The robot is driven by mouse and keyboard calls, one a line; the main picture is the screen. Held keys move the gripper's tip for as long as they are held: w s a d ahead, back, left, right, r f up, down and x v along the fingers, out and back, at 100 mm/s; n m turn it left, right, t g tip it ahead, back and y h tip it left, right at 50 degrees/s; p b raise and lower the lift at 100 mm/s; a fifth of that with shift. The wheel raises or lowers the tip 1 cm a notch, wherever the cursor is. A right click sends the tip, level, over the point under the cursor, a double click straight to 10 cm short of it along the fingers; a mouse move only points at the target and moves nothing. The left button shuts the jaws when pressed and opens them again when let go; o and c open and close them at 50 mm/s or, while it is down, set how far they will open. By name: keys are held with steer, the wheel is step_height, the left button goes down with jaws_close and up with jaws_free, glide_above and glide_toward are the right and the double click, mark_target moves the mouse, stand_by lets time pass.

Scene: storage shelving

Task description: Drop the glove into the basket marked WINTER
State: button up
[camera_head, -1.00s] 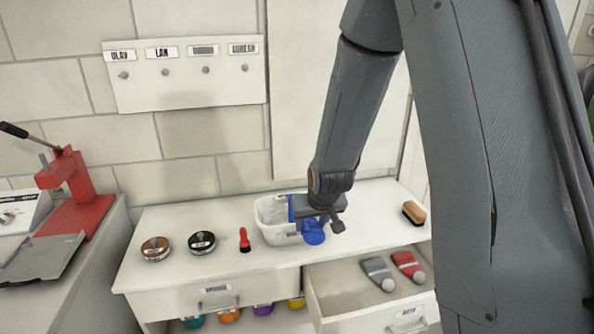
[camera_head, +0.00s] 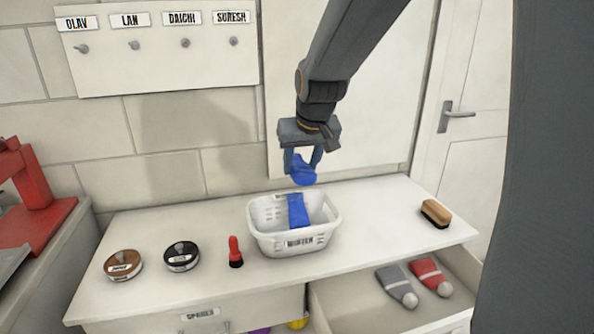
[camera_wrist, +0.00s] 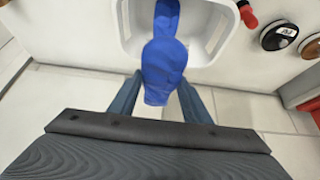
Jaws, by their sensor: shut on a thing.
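My gripper (camera_head: 302,160) is shut on a blue glove (camera_head: 303,172) and holds it above the back part of a white basket (camera_head: 262,238). In the wrist view the glove (camera_wrist: 165,70) hangs between the two fingers (camera_wrist: 158,88), with the basket (camera_wrist: 215,45) beyond it. The basket stands on the white bench top; its front label is blurred but looks like WINTER. A blue strip (camera_head: 298,212) shows inside the basket, below the held glove. I cannot tell exactly what it is.
A wooden brush (camera_head: 435,213) lies to the right. Name-labelled pegs (camera_head: 135,45) are on the wall.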

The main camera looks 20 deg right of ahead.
mark_target(305, 171)
step_height(305, 171, down, 6)
steer(key=b, duration=0.5)
steer(key=o, duration=1.1)
steer(key=shift+r, duration=0.15)
steer(key=v, duration=0.7)
steer(key=shift+s+r+b, duration=0.2)
steer(key=shift+r+b, duration=0.05)
steer(key=shift+b, duration=0.05)
